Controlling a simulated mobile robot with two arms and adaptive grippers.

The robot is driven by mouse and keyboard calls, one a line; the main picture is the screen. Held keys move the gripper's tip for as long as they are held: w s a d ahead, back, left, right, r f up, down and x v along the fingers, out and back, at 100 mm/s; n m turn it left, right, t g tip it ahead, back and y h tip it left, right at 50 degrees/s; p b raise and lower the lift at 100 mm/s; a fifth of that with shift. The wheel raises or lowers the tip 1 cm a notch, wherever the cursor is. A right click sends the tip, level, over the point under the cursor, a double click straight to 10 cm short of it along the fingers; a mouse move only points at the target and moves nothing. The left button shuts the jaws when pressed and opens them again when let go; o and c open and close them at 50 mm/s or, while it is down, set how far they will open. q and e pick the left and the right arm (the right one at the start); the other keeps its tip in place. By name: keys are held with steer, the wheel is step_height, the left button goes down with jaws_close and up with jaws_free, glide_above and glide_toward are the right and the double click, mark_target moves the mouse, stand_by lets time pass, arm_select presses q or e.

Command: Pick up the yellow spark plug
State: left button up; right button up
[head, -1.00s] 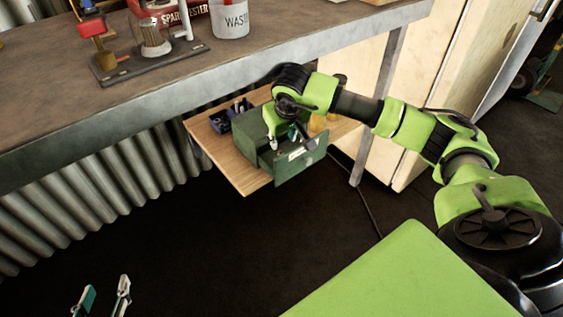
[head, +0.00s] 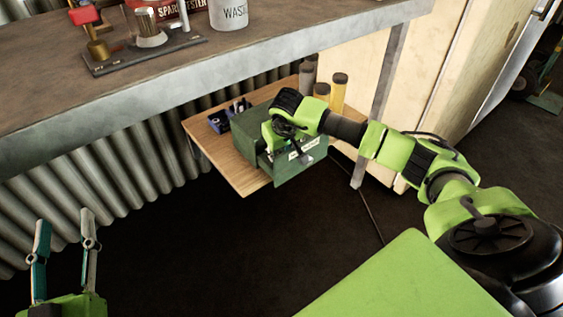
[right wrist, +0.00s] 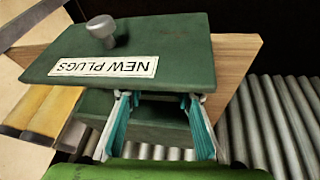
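I cannot make out the yellow spark plug in either view. A green metal box (head: 250,130) on the low wooden shelf has its drawer pulled out. The drawer front (head: 302,160) carries a label, which reads "NEW PLUGS" in the right wrist view (right wrist: 105,67). My right gripper (right wrist: 158,98) is open, its two teal-lined fingers reaching into the drawer behind its front. I see nothing between the fingers. In the head view my right wrist covers the drawer's inside. My left gripper (head: 64,222) is open and empty at the lower left, away from the box.
Yellow and grey tubes (head: 338,92) stand beside the box. The workbench (head: 250,62) overhangs the wooden shelf (head: 240,178), with a metal leg (head: 380,110) on the right. The dark floor in front is clear.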

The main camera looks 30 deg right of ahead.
steer(key=shift+w+d+f, duration=0.1)
steer(key=shift+f, duration=0.2)
jaws_close()
arm_select(q)
steer(key=shift+s+r+t, duration=0.1)
steer(key=shift+r+t, duration=0.2)
steer(key=shift+r, duration=0.3)
arm_select(e)
steer(key=shift+r, duration=0.1)
steer(key=shift+r, duration=0.15)
step_height(320, 180, up, 4)
steer(key=shift+f+p, duration=0.25)
steer(key=shift+p, duration=0.55)
arm_select(q)
steer(key=s+a+f+g+y+p, duration=0.1)
steer(key=s+a+f+g, duration=0.1)
steer(key=f+g, duration=0.3)
steer(key=s+a+f+g+y+p, duration=0.1)
steer(key=f+g, duration=0.4)
steer(key=f, duration=0.8)
steer(key=s+y, duration=0.1)
steer(key=s, duration=0.1)
steer(key=shift+s+a, duration=0.4)
arm_select(e)
steer(key=s+a, duration=0.1)
steer(key=a, duration=1.7)
steer(key=shift+s+f, duration=0.2)
steer(key=shift+f, duration=0.05)
